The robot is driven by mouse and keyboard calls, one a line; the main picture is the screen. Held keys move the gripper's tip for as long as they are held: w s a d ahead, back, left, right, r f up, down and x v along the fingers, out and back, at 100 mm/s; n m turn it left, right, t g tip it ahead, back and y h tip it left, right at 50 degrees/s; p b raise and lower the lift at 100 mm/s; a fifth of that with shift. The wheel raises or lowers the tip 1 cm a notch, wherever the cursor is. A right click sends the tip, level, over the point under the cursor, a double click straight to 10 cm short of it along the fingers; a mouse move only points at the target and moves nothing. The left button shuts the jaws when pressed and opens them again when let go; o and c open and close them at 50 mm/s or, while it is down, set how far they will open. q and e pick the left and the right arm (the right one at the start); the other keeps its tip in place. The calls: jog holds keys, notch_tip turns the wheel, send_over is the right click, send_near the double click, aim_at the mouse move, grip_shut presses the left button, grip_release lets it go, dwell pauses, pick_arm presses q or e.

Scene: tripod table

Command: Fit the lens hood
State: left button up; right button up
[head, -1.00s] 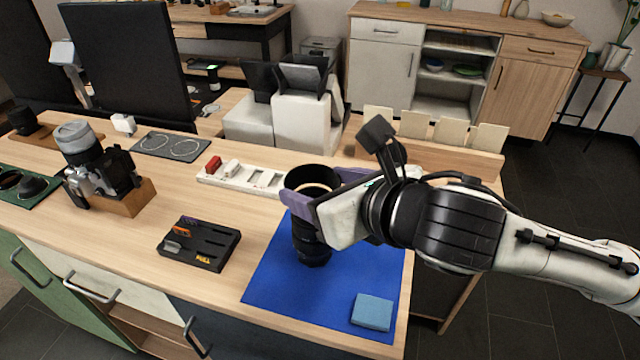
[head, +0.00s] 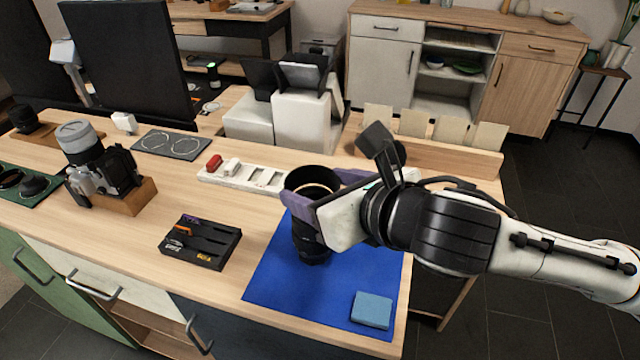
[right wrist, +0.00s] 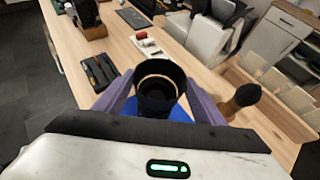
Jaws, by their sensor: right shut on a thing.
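A black lens (head: 311,246) stands upright on the blue mat (head: 270,283). The black, open-topped lens hood (head: 300,187) is directly above it at the lens's top end. My right gripper (head: 316,198) is shut on the hood, its purple fingers on either side of it. In the right wrist view the hood (right wrist: 158,103) sits between the fingers, with a copper-coloured ring inside. The fingers hide the joint between hood and lens, so I cannot tell whether the hood is seated. My left gripper is out of view.
A light blue cloth (head: 372,310) lies at the mat's front right. A black tool tray (head: 200,243) is to the left, and a white slotted rack (head: 243,176) is behind. A camera (head: 100,170) rests on a wooden block further left. The wood between is clear.

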jog(key=shift+f, duration=0.5)
dwell(0.8)
dwell(0.5)
jog(key=o, duration=1.3)
jog(key=shift+r, duration=0.1)
notch_tip(320, 180, up, 2)
jog(key=p, duration=0.2)
jog(key=shift+r+p, duration=0.15)
jog(key=shift+p, duration=0.15)
jog(key=shift+r+p, duration=0.95)
jog(key=shift+r, duration=1.3)
